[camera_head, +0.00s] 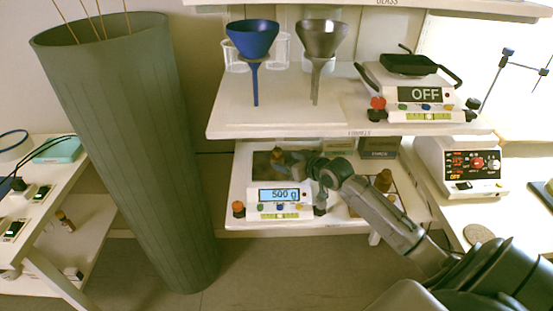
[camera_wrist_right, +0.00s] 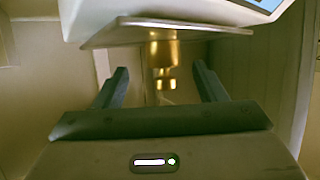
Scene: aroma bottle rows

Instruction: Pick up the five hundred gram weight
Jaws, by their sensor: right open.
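A brass weight (camera_head: 277,155) stands on the pan of a digital scale (camera_head: 280,213) whose display reads 500 g. In the right wrist view the weight (camera_wrist_right: 164,52) appears upside down against the pan (camera_wrist_right: 110,33), with its narrow knob pointing down in the picture. My right gripper (camera_head: 294,163) reaches in from the right at the scale, close beside the weight, and partly hides the pan. In the right wrist view the gripper (camera_wrist_right: 160,68) is open, with the weight seen between its two fingers and no visible contact. My left gripper is not in view.
Another brass weight (camera_head: 383,180) stands right of the scale, behind my right arm. A shelf (camera_head: 300,118) with a blue funnel (camera_head: 253,40) and a grey funnel (camera_head: 321,40) hangs above. A second scale (camera_head: 420,95) reads OFF.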

